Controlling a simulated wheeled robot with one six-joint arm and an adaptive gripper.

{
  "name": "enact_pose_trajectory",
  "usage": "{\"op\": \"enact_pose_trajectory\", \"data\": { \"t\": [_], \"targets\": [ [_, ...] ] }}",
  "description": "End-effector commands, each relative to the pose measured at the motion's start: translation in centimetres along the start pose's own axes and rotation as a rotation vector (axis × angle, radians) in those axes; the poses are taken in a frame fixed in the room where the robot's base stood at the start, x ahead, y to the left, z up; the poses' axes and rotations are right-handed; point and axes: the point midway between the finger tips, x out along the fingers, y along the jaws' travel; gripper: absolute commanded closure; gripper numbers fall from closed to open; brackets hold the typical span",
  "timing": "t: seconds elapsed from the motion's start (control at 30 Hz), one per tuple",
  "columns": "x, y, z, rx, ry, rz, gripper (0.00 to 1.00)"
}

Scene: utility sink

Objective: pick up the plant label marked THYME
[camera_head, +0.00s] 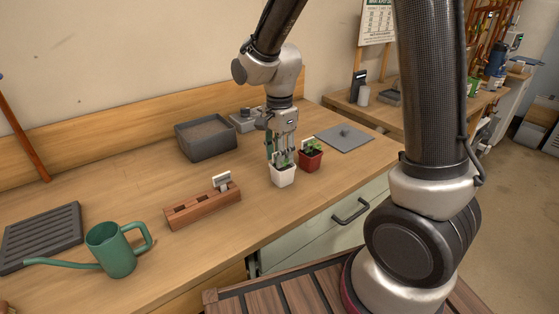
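My gripper (281,152) points down just above the white pot (283,176) and its small green plant. Its fingers partly hide the plant, and I cannot tell whether they are open or shut on something. A small white label (222,181) stands upright in a slot of the reddish wooden block (204,206), left of my gripper. Its writing is too small to read. A red pot (310,160) with a green plant stands just right of the white pot. Something pale at its left side may be another label. No THYME marking is legible.
A grey bin (206,139) stands behind to the left. A green watering can (112,250) and a dark slatted tray (43,236) are at the front left. A grey mat (344,138) lies to the right. Bare bench lies around the wooden block.

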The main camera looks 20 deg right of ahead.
Motion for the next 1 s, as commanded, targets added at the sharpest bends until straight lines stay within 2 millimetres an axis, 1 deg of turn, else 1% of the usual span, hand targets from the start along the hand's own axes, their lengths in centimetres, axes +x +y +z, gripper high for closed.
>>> {"op": "enact_pose_trajectory", "data": {
  "t": [0.17,0.2,0.27,0.3,0.37,0.67,0.77,0.87,1.0],
  "targets": [
    [0.1,0.0,0.0,0.000,0.000,-0.001,0.68],
    [0.1,0.0,0.0,0.000,0.000,-0.001,0.72],
    [0.0,0.0,0.0,-0.001,0.000,-0.001,0.82],
    [0.0,0.0,0.0,-0.001,0.000,-0.001,0.90],
    [0.0,0.0,0.0,-0.001,0.000,-0.001,1.00],
    [0.0,0.0,0.0,-0.001,0.000,-0.001,1.00],
    [-0.3,-0.1,0.0,-0.001,0.000,-0.002,1.00],
    [-1.6,-0.1,0.0,-0.001,0.000,-0.004,1.00],
    [-4.5,-0.1,0.0,-0.001,0.000,-0.007,1.00]
  ]
}}
